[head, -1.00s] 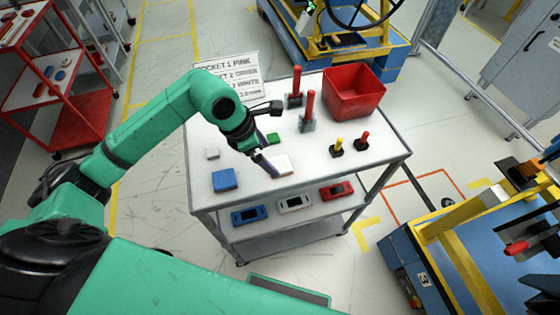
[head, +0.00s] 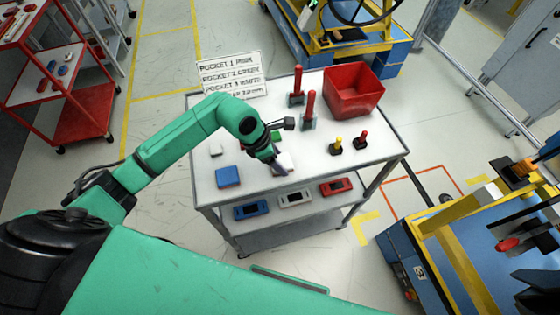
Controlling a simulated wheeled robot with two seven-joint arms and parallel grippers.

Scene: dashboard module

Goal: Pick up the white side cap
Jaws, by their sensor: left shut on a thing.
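A white block (head: 285,164), which I take to be the white side cap, is at the front middle of the white-topped cart (head: 330,167). My left gripper (head: 274,165) points down at it and is shut on it, at the block's left side. The fingers hide part of the block, and I cannot tell whether it is clear of the top. A smaller white piece (head: 215,150) lies at the left of the cart top. My right gripper is not in view.
A blue block (head: 228,177) and a green piece (head: 277,135) lie near my left gripper. Red-handled parts (head: 309,108), a red bin (head: 353,92), yellow (head: 337,144) and red (head: 361,139) knobs and a pocket sign (head: 232,73) stand on the cart. Coloured modules (head: 295,198) lie below.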

